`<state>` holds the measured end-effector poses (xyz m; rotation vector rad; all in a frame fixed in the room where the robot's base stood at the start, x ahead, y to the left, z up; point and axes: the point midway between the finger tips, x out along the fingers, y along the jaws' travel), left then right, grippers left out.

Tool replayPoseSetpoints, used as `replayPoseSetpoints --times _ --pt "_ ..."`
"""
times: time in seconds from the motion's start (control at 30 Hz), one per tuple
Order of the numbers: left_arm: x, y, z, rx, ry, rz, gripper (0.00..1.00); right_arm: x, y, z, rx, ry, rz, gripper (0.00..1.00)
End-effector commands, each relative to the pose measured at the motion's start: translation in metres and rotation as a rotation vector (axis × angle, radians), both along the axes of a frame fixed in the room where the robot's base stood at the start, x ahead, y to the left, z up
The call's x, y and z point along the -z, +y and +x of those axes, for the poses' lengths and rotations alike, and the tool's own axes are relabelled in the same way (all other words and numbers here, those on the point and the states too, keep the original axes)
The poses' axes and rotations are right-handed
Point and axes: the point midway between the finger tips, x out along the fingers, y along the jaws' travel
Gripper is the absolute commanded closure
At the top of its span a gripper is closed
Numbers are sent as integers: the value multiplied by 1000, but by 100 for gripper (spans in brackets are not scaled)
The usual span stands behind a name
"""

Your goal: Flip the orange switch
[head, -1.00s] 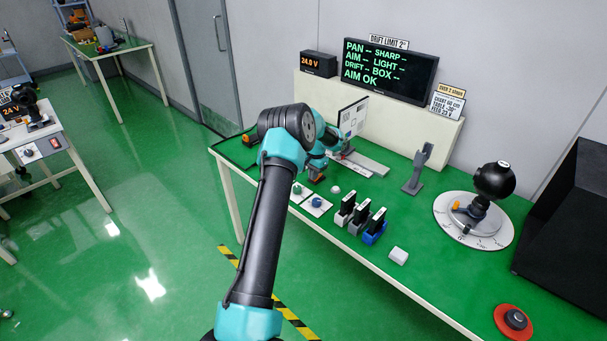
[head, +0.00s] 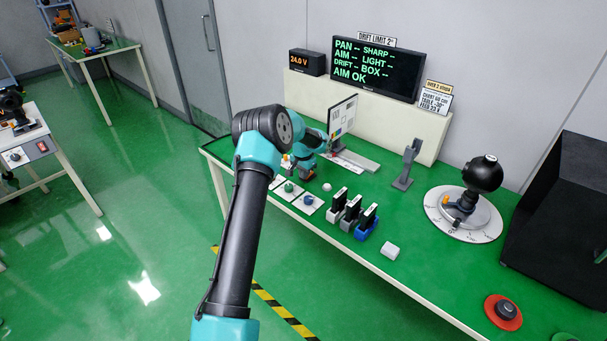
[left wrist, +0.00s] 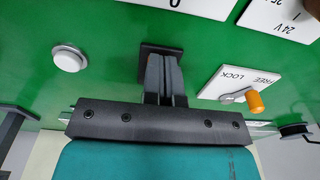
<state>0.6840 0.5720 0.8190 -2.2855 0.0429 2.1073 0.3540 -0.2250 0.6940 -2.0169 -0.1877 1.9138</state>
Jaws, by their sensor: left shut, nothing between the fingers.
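The orange switch (left wrist: 255,102) is a small lever with an orange tip on a white plate marked FREE and LOCK, right of my left gripper (left wrist: 165,78) in the left wrist view. The lever points toward the lower right there. The gripper is shut, empty and apart from the lever. My right gripper is not in view.
A white round button (left wrist: 68,57) is left of the gripper in the wrist view. On the green bench (head: 420,270) stand several upright cards in holders (head: 350,213), a grey stand (head: 407,165), a black ball on a turntable (head: 483,174) and a red-based button (head: 503,312).

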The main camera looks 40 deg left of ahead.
Motion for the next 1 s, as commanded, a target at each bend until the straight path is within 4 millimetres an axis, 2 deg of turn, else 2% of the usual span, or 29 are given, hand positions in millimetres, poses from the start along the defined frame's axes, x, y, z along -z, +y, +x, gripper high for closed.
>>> replayPoseSetpoints --times 0.03,0.4,0.73,0.87,1.0 --pt "13 0 -5 -2 21 -8 100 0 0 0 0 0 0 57" --pt "6 0 7 -3 13 -7 100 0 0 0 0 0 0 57" --pt "4 -2 9 0 12 -8 100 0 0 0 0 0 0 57" --pt "-2 -2 9 0 10 -7 100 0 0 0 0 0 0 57" --pt "-19 -1 7 -4 7 -5 100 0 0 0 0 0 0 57"
